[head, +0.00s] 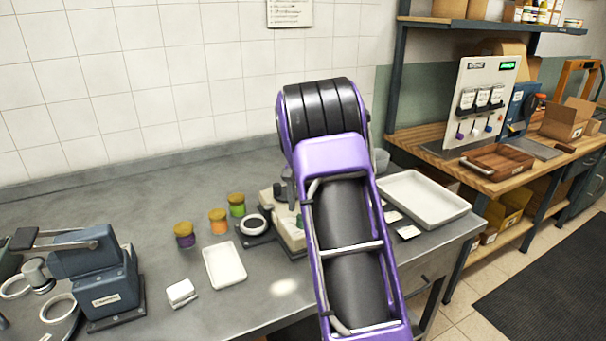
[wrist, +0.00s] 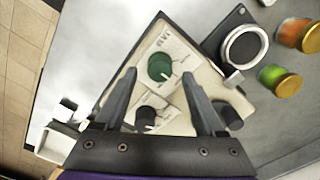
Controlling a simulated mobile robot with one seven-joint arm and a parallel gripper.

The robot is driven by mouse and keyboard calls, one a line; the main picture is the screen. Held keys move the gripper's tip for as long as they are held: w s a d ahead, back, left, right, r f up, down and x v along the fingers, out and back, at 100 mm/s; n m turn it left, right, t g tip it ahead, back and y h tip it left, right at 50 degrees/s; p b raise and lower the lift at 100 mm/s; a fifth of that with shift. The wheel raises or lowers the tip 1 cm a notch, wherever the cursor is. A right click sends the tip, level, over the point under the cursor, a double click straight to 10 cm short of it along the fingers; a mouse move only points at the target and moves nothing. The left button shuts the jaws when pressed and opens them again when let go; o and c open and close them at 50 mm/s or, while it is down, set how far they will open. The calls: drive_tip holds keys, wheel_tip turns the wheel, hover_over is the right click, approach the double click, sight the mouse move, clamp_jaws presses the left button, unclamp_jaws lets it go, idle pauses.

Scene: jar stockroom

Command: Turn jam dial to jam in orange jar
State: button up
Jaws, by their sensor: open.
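A cream dial box (head: 288,232) stands on the grey bench, partly hidden behind my arm. In the wrist view the box (wrist: 196,125) has a green dial (wrist: 160,67) and a black dial (wrist: 149,113), each on a white label; the wording is too blurred to read, so I cannot tell which is the jam dial. My gripper (wrist: 158,73) is open above the box, its fingertips on either side of the green dial; contact cannot be told. The orange jar (head: 219,222) stands left of the box with a gold lid, and also shows in the wrist view (wrist: 291,33).
A purple jar (head: 185,235) and a green jar (head: 237,205) flank the orange one. A round black-and-white device (head: 254,224) sits beside the box. White trays (head: 224,265) (head: 425,198) lie either side. A blue press (head: 93,278) stands at left.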

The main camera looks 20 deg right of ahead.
wheel_tip(320, 180, up, 15)
drive_tip(key=shift+p, duration=0.35)
